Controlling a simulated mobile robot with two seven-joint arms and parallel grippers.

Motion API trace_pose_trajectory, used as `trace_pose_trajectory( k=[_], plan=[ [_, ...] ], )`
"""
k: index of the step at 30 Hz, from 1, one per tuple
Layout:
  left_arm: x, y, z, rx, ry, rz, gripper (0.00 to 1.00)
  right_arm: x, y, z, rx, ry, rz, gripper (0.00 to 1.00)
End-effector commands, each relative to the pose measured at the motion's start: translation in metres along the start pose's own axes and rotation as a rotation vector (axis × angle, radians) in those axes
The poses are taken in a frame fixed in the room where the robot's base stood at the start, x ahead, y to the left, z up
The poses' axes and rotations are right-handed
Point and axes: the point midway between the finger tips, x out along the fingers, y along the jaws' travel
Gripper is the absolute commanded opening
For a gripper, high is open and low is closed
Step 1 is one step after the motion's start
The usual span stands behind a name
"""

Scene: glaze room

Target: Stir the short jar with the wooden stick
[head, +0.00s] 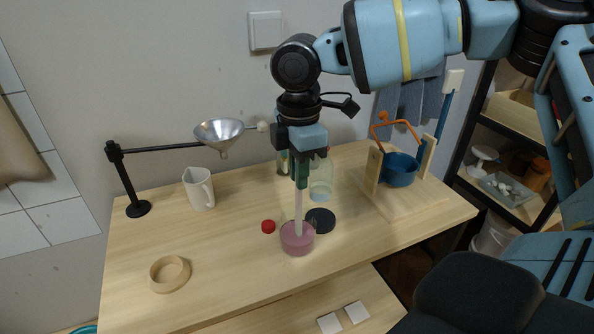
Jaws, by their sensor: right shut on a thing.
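The short jar (297,240) stands on the wooden table and holds a pink liquid. My right gripper (301,181) is above the jar, pointing down. It is shut on the pale wooden stick (298,213), which hangs close to upright. The stick's lower end is inside the jar, at the pink contents; how deep it goes is hard to tell. My left gripper is not in view.
Close behind the jar are a black lid (320,219), a red cap (268,227) and a clear jar (321,180). A funnel (219,133) on a black stand, a white pitcher (198,188) and a wooden ring (169,274) are left. A blue pot (400,170) hangs right.

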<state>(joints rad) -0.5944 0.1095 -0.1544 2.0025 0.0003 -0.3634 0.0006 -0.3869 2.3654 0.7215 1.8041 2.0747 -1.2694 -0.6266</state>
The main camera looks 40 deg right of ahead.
Motion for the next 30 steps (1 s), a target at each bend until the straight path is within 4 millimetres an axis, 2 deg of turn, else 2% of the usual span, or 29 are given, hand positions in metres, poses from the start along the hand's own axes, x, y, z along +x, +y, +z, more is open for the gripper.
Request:
trace_pose_trajectory(
  k=[14, 30],
  plan=[
    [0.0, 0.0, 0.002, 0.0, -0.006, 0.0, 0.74, -0.002, 0.004, 0.0, -0.001, 0.001, 0.001, 0.0],
    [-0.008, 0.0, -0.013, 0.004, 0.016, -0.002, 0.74, -0.038, 0.004, -0.001, -0.001, 0.001, 0.003, 0.0]
  ],
)
